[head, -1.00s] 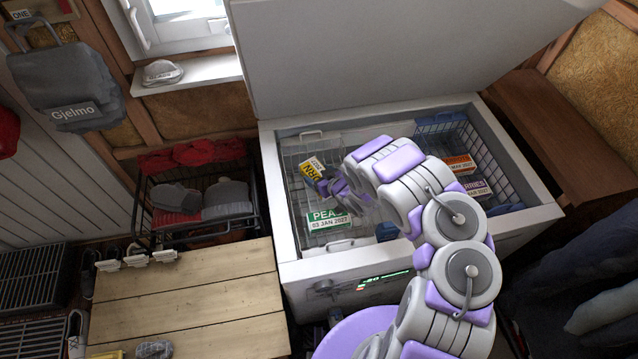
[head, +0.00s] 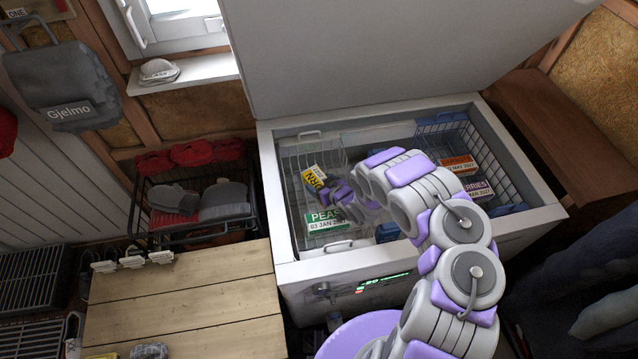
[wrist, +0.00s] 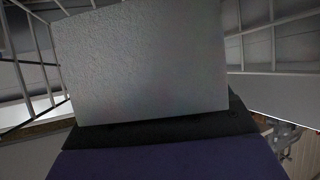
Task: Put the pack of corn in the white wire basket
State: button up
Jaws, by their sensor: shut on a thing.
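The pack of corn (head: 314,178), with a yellow and white label, is at the left side of the open chest freezer in the head view. My gripper (head: 334,192) is shut on it, and the purple fingers reach it from the right. In the wrist view a plain grey face of the held pack (wrist: 145,62) fills the middle. The white wire basket (head: 290,156) is at the left inside the freezer. The held pack is over or within this basket; its exact height is unclear. A pack of peas (head: 325,220) with a green label lies in the white basket, nearer the front.
A blue wire basket (head: 484,150) at the freezer's right holds a pack with an orange label (head: 458,166) and a berries pack (head: 474,190). The freezer's raised lid (head: 380,60) stands behind. A wooden table (head: 185,305) is at the front left.

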jog(key=shift+d+f, duration=0.1)
jog(key=o, duration=1.1)
jog(key=shift+o, duration=1.1)
jog(key=shift+a, duration=0.35)
